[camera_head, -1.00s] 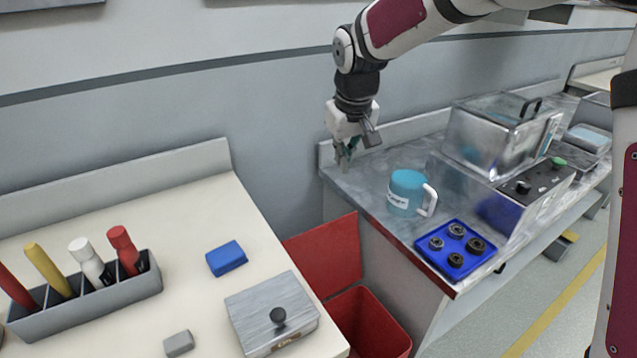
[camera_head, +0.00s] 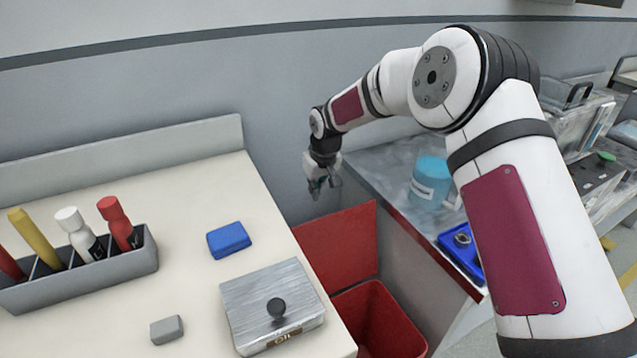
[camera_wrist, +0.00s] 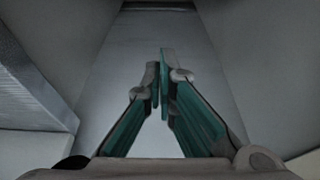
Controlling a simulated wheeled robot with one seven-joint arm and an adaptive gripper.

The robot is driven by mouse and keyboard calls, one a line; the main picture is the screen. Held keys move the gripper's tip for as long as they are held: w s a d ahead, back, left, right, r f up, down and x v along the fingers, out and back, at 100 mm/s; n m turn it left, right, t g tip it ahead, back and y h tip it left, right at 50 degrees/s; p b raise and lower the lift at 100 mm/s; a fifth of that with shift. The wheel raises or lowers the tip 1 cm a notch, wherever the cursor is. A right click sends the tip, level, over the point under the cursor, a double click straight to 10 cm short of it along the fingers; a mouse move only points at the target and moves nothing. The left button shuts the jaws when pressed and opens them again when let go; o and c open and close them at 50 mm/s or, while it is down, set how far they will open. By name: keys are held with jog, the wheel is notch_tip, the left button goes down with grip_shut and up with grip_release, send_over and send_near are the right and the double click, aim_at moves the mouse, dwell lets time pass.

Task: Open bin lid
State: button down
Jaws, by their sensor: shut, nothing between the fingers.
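The red bin (camera_head: 378,318) stands on the floor in the gap between the two counters. Its red lid (camera_head: 338,245) is raised and tilted up at the back, leaving the bin's opening in view. My gripper (camera_head: 318,190) is above and behind the lid's top edge, near the wall, pointing down. In the wrist view its two green-padded fingers (camera_wrist: 160,85) are together with nothing held between them. Below them is a narrow gap between grey surfaces; the bin does not show there.
The left counter (camera_head: 190,200) holds a grey marker rack (camera_head: 85,270), a blue block (camera_head: 229,240), a grey block (camera_head: 167,329) and a knobbed metal box (camera_head: 272,305). The right counter holds a blue mug (camera_head: 430,182) and a blue tray (camera_head: 455,262), partly behind my arm.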

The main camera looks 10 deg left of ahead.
jog(key=shift+s+d+f, duration=0.4)
jog(key=shift+s+f, duration=0.2)
jog(key=shift+f, duration=0.25)
jog(key=shift+s+d+f, duration=0.4)
jog(key=shift+s+f, duration=0.2)
jog(key=shift+f, duration=0.2)
jog(key=shift+d, duration=0.1)
